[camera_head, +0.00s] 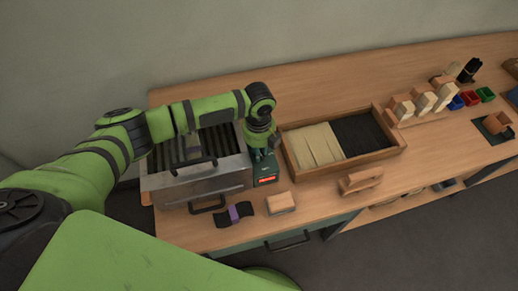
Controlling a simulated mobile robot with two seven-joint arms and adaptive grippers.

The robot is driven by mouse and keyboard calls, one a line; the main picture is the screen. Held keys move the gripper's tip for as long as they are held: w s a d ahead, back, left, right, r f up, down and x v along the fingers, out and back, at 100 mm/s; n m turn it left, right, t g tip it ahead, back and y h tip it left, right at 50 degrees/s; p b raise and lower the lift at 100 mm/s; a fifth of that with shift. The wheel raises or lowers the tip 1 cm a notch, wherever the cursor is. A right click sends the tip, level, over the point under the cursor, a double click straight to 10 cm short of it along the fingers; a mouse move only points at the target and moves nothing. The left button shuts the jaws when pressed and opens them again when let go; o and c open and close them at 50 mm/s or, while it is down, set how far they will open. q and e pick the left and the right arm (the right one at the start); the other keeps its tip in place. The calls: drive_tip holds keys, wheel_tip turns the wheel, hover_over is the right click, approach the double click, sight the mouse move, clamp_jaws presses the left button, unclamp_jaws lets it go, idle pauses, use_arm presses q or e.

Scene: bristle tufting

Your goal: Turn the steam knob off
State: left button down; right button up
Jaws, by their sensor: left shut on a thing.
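My left arm reaches in from the left. My left gripper (261,154) points down at a small dark green control box (265,172) with a lit red display. The gripper is shut on the steam knob at the top of this box. The knob itself is hidden by the fingers, so its turned position cannot be told. The box stands at the right side of a metal steamer (196,184) with a black handle. My right gripper is not in view.
A wooden tray (342,165) with pale and black bristles lies right of the box. A wooden block (281,203), a black-and-purple item (234,213) and a wooden piece (361,180) lie in front. Brush blocks (424,99) and small coloured bins (471,98) stand far right.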

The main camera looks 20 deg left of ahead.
use_arm(q)
drive_tip(key=shift+m, duration=0.6)
drive_tip(key=c, duration=1.1)
unclamp_jaws()
wheel_tip(320, 180, up, 12)
